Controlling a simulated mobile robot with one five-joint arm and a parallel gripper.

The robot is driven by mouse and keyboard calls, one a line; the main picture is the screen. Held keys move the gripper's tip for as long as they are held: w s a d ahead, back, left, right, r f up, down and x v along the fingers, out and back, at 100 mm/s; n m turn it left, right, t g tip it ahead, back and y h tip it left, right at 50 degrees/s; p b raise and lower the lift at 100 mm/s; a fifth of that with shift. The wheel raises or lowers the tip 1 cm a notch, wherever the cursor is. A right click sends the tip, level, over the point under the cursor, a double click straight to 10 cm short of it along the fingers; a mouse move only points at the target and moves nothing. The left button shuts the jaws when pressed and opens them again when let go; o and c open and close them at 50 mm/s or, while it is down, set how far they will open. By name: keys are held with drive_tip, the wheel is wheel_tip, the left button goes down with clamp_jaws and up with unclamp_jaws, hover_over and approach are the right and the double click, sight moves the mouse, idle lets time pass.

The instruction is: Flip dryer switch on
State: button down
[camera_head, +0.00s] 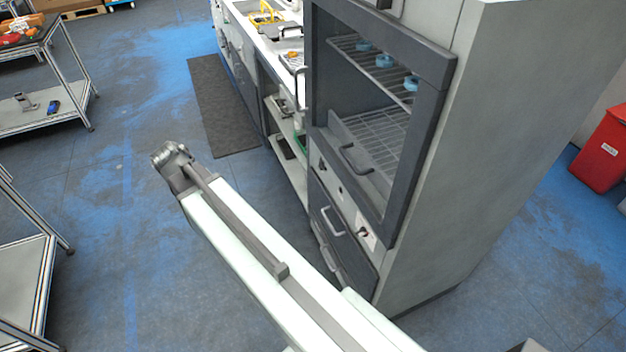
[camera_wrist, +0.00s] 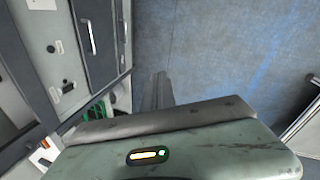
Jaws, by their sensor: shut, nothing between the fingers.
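The dryer (camera_head: 440,150) is a tall grey cabinet with a dark-framed door. Its control strip (camera_head: 341,193) runs below the door. A dark switch (camera_head: 363,231) sits on a white plate at the strip's right end. In the wrist view the same strip (camera_wrist: 38,45) runs along the upper left, and the white plate (camera_wrist: 42,4) is cut by the top edge. My gripper (camera_wrist: 158,88) is shut and empty, pointing over the floor, to the side of the strip and apart from it. In the head view my arm reaches up left; the fingertips cannot be made out.
Drawers with handles (camera_head: 333,222) sit under the strip. A counter with a sink area (camera_head: 268,35) adjoins the dryer. Metal carts (camera_head: 70,112) stand at left, and a red bin (camera_head: 603,150) at far right. Blue-grey floor (camera_head: 130,215) is open between carts and dryer.

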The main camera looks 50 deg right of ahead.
sight(321, 164)
drive_tip(key=w+d+f+m+g+h+b, duration=0.1)
drive_tip(key=w+d+f+h+b, duration=0.2)
drive_tip(key=d+f+b, duration=0.6)
drive_tip(key=w+d+f+m+g+h+b, duration=0.1)
drive_tip(key=w+d+f+h+b, duration=0.25)
drive_tip(key=d+f+b, duration=0.45)
drive_tip(key=w+d+m+g+h+b, duration=0.1)
drive_tip(key=d+g+h+b, duration=0.1)
drive_tip(key=d+b, duration=0.5)
drive_tip(key=w+d+g+h+b, duration=0.1)
drive_tip(key=d+g+h+b, duration=0.1)
drive_tip(key=d+b, duration=0.6)
drive_tip(key=shift+w+d+f+m+h, duration=0.15)
drive_tip(key=shift+w+d+m+h, duration=0.25)
drive_tip(key=shift+d+h, duration=0.25)
drive_tip(key=shift+a, duration=0.1)
drive_tip(key=b+x, duration=0.2)
drive_tip(key=x, duration=1.2)
drive_tip(key=shift+w, duration=0.1)
